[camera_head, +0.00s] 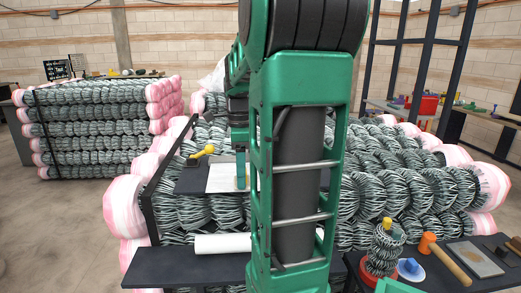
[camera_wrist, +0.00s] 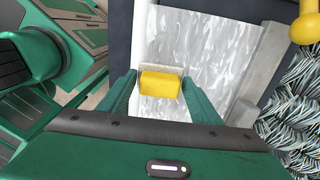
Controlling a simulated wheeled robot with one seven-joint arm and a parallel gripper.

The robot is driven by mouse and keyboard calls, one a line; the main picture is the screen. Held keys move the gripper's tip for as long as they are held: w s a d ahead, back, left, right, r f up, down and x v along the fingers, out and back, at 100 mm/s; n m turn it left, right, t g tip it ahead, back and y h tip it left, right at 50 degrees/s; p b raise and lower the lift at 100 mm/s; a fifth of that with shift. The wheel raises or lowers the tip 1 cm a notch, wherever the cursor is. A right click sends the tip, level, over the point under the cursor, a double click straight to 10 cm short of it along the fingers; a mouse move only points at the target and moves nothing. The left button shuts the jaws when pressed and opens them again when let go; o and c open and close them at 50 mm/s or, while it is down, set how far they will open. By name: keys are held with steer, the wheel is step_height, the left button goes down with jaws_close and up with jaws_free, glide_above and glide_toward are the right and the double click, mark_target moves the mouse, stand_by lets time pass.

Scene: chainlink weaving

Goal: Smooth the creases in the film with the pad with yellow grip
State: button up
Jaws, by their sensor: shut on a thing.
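The pad with yellow grip (camera_wrist: 160,84) is between the two green fingers of my gripper (camera_wrist: 159,79) in the wrist view. My gripper is shut on the yellow grip, and a pale pad edge shows just beyond it. The film (camera_wrist: 208,48) is a whitish sheet with many grey crease marks, lying beyond and around the pad. The pad is over the film's left part; I cannot tell whether it presses on it. In the head view, the film (camera_head: 221,179) lies on a dark board, and my arm hides its right side.
A grey bar (camera_wrist: 258,75) runs along the film's right edge, with a yellow knob (camera_wrist: 305,29) beyond. Coiled wire bundles (camera_head: 400,190) fill the area behind and right. A white roll (camera_head: 222,244) lies in front. A mallet (camera_head: 445,258) lies on the right-hand table.

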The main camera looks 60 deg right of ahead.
step_height(320, 180, up, 3)
steer(key=shift+s+d+f, duration=0.1)
steer(key=shift+s+d, duration=0.05)
steer(key=shift+r, duration=2.4)
steer(key=shift+d, duration=0.1)
